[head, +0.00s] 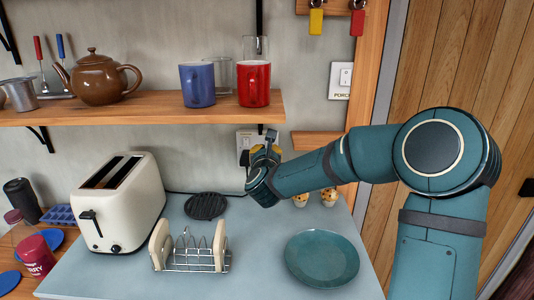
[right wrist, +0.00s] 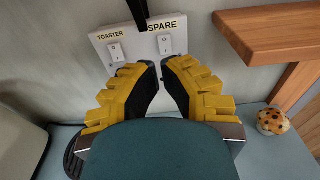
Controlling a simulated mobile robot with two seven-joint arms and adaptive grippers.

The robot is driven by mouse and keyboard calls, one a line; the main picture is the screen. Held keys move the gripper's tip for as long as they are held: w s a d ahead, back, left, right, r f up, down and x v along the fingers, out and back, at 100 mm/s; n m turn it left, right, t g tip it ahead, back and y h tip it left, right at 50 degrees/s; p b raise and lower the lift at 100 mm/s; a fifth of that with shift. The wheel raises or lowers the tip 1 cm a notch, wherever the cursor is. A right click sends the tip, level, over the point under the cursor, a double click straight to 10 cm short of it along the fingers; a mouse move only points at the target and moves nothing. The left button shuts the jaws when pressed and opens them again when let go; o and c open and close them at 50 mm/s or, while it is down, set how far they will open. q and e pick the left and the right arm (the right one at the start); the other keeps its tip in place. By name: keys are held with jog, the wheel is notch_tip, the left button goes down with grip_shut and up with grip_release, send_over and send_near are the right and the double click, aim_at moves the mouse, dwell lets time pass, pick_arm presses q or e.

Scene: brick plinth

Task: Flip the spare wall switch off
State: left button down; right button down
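The white wall plate (right wrist: 140,40) carries two switches under the labels TOASTER and SPARE. The spare switch (right wrist: 165,45) is on the right of the plate and the toaster switch (right wrist: 115,52) on the left; I cannot tell which way either rocker is set. In the head view the plate (head: 243,142) is partly hidden behind my right gripper (head: 262,155). In the right wrist view my right gripper (right wrist: 161,66) has its yellow-backed fingertips close together with nothing between them, just below the spare switch; contact is not clear. My left gripper is not in view.
A wooden shelf (head: 150,107) with mugs and a teapot (head: 98,80) runs above the plate, its dark bracket (right wrist: 138,12) close by. A toaster (head: 120,200), toast rack (head: 190,250), teal plate (head: 321,259) and muffins (head: 329,198) stand on the counter. A PORCH switch (head: 341,78) is higher right.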

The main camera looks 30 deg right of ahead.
jog(key=v, duration=0.7)
jog(key=shift+s+a, duration=0.2)
jog(key=shift+s, duration=0.1)
